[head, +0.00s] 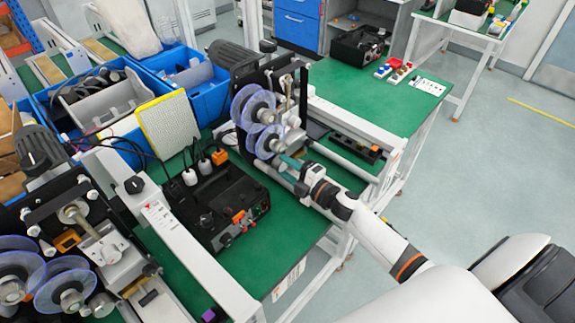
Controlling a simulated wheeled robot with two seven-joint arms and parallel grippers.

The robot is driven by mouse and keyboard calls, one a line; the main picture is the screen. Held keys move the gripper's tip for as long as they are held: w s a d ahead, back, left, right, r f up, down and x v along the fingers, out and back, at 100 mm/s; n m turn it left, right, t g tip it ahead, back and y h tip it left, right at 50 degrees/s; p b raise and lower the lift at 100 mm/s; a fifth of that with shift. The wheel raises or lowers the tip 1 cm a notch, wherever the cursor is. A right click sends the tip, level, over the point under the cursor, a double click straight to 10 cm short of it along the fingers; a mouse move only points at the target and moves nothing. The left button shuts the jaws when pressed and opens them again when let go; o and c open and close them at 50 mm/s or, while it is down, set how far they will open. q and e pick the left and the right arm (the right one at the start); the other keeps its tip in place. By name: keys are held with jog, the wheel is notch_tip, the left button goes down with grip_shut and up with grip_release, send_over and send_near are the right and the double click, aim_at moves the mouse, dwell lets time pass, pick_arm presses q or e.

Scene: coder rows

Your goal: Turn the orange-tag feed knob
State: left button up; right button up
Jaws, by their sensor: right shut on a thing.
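The far coder (262,75) is a dark machine with clear purple-blue reels (252,105). A small orange tag (375,150) shows on the dark bar at its right. My right arm comes in from the lower right, and its gripper (287,161) with teal fingers is at the lower front of this coder, just below the reels. It is shut on a small knob there, which the fingers and a silver round part mostly hide. I cannot tell how far the knob is turned. My left gripper is not in view.
A second coder (75,225) with reels stands at the near left, with a purple tag (209,315). A black control box (225,205) sits between the coders on the green table. Blue bins (205,95) stand behind. The green bench top at upper right (345,90) is largely clear.

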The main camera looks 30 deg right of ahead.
jog(key=shift+m+p, duration=0.3)
jog(key=shift+m, duration=0.7)
jog(key=o, duration=1)
jog(key=shift+c, duration=0.2)
jog(key=b+v, duration=0.3)
jog(key=v, duration=0.9)
jog(key=shift+d, duration=0.1)
